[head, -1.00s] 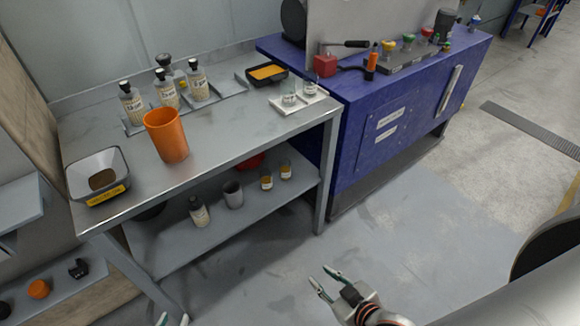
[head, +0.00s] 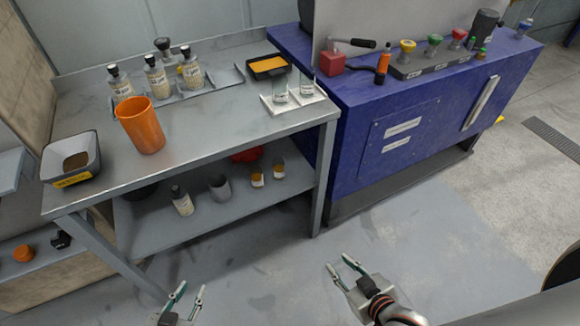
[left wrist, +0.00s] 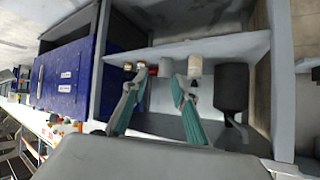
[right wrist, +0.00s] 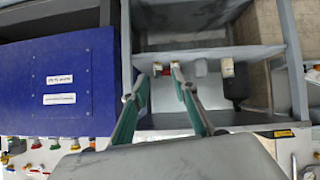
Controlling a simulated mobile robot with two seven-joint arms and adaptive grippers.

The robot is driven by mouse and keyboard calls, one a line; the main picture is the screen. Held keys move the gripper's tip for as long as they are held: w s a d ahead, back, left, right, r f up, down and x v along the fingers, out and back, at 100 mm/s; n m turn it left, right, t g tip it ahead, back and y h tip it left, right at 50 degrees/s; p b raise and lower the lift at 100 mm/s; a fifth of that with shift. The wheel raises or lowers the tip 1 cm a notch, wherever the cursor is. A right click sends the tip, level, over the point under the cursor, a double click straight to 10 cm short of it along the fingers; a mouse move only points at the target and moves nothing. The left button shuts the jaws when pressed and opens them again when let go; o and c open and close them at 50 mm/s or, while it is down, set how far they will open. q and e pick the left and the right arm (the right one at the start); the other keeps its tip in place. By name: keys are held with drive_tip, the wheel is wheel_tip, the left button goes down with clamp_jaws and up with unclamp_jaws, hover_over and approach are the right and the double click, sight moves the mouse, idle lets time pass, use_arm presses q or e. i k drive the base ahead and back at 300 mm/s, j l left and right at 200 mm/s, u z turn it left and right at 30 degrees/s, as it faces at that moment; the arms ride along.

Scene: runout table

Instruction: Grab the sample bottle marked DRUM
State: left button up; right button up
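Three black-capped sample bottles with pale labels stand in a grey rack on the steel bench: a left bottle (head: 121,84), a middle bottle (head: 157,78) and a right bottle (head: 191,69). Another labelled bottle (head: 182,201) stands on the lower shelf. The lettering is too small to tell which is marked DRUM. My left gripper (head: 187,291) is open and empty at the bottom of the head view, in front of the bench. My right gripper (head: 339,264) is open and empty over the floor. Both wrist views show spread fingers with nothing between them.
On the bench (head: 215,128) are an orange cup (head: 140,127), a grey tub (head: 70,162), a black tray (head: 267,67) and a white tray with glassware (head: 293,101). The lower shelf holds cups and jars. A blue cabinet (head: 410,120) stands right; the floor in front is clear.

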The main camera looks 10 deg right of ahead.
sight(279, 169)
drive_tip(key=l, duration=0.55)
drive_tip(key=i+l, duration=0.15)
drive_tip(key=l, duration=1)
drive_tip(key=i, duration=0.05)
